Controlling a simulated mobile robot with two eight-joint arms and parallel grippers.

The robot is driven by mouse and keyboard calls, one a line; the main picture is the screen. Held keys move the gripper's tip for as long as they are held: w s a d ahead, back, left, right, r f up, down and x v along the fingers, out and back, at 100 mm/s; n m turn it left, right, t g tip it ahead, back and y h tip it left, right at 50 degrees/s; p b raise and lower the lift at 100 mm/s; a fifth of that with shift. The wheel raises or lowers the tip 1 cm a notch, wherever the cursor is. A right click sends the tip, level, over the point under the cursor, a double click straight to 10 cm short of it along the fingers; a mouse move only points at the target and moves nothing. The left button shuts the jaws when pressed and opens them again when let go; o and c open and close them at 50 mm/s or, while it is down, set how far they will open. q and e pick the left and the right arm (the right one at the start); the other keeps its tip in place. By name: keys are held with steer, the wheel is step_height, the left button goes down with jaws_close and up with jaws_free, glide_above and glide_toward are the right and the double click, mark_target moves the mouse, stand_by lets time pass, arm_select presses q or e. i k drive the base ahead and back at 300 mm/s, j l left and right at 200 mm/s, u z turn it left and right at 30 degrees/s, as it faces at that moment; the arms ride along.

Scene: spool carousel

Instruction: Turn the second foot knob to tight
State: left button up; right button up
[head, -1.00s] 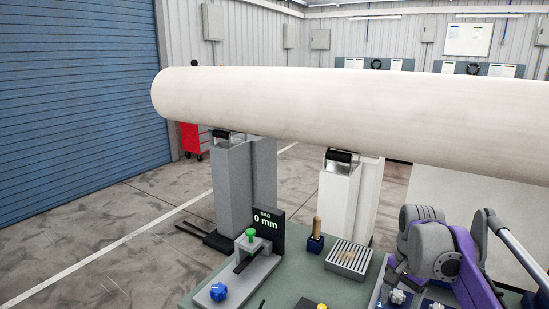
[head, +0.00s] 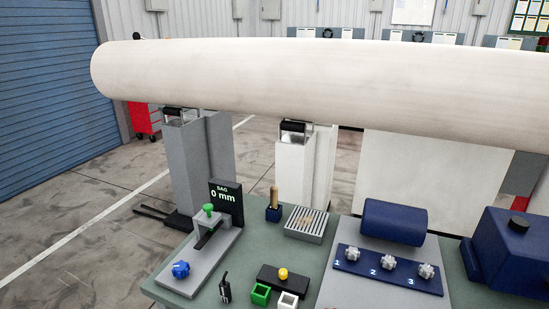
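A dark blue strip (head: 358,267) numbered 1, 2 and 3 lies on a grey plate at the right of the bench. It carries three pale lobed knobs: the first (head: 352,253), the second (head: 389,262) in the middle, and the third (head: 426,271). The pictures are too small to tell which way the second knob is turned. Nothing covers the knobs. Neither of my grippers is in view.
A blue rounded block (head: 394,221) stands behind the knobs, and a dark blue housing (head: 510,250) stands to their right. A sag display (head: 226,203) reads 0 mm. A green box (head: 261,294) and white box (head: 287,300) sit at the front. A big pale roll (head: 300,80) spans behind.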

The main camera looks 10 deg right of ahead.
mark_target(389, 262)
steer(key=z, duration=1.3)
